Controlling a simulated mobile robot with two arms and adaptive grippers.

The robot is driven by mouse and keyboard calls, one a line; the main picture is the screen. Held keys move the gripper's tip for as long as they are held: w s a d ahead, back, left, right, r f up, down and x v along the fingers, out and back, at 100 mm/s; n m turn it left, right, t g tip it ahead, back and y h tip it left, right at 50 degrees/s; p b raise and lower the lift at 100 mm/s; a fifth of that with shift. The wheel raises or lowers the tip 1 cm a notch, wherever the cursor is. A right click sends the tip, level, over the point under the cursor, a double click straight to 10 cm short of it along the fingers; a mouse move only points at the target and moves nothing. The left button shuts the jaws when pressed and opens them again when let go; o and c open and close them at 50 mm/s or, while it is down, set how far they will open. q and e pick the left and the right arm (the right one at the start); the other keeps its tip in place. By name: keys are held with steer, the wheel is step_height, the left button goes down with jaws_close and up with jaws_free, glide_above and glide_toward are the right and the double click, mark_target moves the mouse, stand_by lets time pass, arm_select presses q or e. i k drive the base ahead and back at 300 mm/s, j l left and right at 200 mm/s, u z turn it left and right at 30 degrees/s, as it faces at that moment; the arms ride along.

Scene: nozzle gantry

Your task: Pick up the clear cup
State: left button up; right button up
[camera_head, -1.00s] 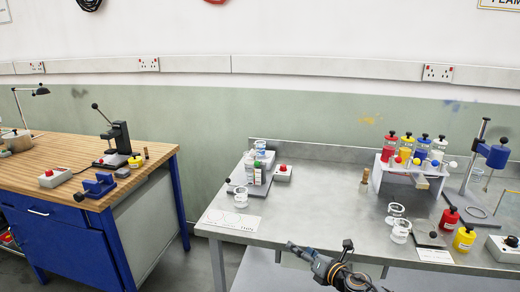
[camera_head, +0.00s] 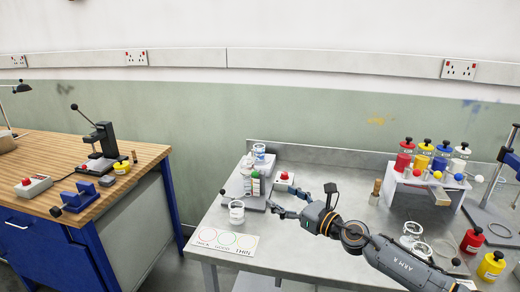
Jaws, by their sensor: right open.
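A clear cup (camera_head: 237,211) stands upright at the left of the metal bench, just behind the printed card. Two more clear cups, one (camera_head: 412,229) behind the other (camera_head: 420,250), stand to the right, partly hidden by my right arm. Another clear vessel (camera_head: 259,151) sits at the top of the small dispensing stand. My right gripper (camera_head: 277,201) reaches over the bench, open and empty, pointing left. It is to the right of the left cup, with a gap between them. My left gripper is out of view.
The stand (camera_head: 245,187) with small bottles and a red-button box (camera_head: 284,179) are behind the gripper. A white rack (camera_head: 415,185) with coloured bottles, and red (camera_head: 472,241) and yellow (camera_head: 490,266) bottles, are at right. The wooden bench (camera_head: 50,160) is left, across a gap.

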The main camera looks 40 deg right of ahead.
mark_target(259, 153)
steer(key=i+l, duration=1.15)
steer(key=l, duration=0.25)
